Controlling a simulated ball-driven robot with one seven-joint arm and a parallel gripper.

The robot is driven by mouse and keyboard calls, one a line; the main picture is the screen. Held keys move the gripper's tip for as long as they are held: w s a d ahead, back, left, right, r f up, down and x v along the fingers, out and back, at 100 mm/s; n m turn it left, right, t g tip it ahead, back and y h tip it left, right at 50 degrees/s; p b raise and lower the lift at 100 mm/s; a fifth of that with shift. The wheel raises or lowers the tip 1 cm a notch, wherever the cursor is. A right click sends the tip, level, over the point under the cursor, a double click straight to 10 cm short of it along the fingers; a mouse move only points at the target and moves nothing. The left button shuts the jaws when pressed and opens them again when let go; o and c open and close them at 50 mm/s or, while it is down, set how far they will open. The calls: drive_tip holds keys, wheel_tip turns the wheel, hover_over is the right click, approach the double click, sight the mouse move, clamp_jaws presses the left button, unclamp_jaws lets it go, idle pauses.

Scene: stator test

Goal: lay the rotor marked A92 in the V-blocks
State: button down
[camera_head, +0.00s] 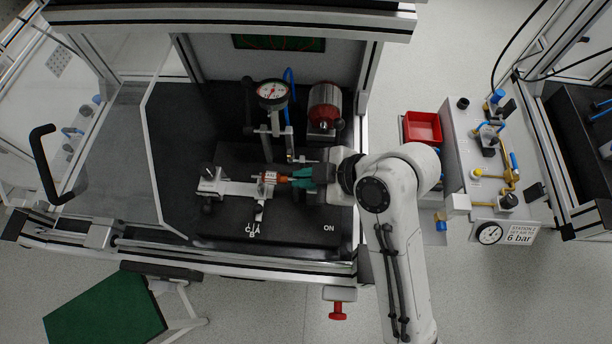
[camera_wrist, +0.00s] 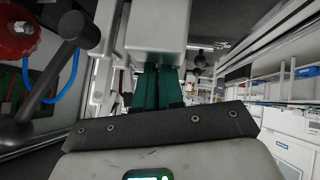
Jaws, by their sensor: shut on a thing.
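My gripper (camera_head: 300,176) reaches in from the right with its green fingers shut on the rotor (camera_head: 270,178). The rotor shows orange-copper windings and a small pale tag, too small to read for certain. It is over or at the right part of a pale fixture (camera_head: 238,188) on the dark bench plate. I cannot tell whether the rotor touches the supports; the V-blocks are not clearly distinguishable. In the wrist view the green fingers (camera_wrist: 158,86) show close together, and I cannot make out the rotor there.
A dial gauge (camera_head: 272,93) on a stand and a red-ended cylindrical unit (camera_head: 325,103) stand behind the fixture. A clear door panel with a black handle (camera_head: 43,160) is at the left. A red bin (camera_head: 422,127) lies outside, right. The plate's front has some free room.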

drive_tip(key=shift+s+d+f+b, duration=0.1)
drive_tip(key=shift+d+f+b, duration=0.2)
drive_tip(key=shift+f, duration=0.55)
drive_tip(key=shift+s+d+f+b, duration=0.15)
drive_tip(key=shift+f+b, duration=0.25)
drive_tip(key=shift+f, duration=0.4)
drive_tip(key=shift+s+d+f+b, duration=0.1)
drive_tip(key=shift+d+f+b, duration=0.25)
drive_tip(key=shift+f, duration=0.5)
drive_tip(key=c, duration=1.3)
unclamp_jaws()
drive_tip(key=shift+o, duration=0.6)
drive_tip(key=r, duration=0.2)
drive_tip(key=d+r, duration=0.1)
drive_tip(key=r, duration=0.2)
drive_tip(key=shift+d+r+b, duration=0.15)
drive_tip(key=shift+r+b, duration=0.1)
drive_tip(key=shift+b, duration=0.05)
drive_tip(key=v, duration=0.8)
drive_tip(key=shift+s+r+t, duration=0.2)
drive_tip(key=shift+r+t, duration=0.1)
drive_tip(key=shift+r, duration=0.05)
drive_tip(key=shift+w+a, duration=0.1)
drive_tip(key=shift+a, duration=0.3)
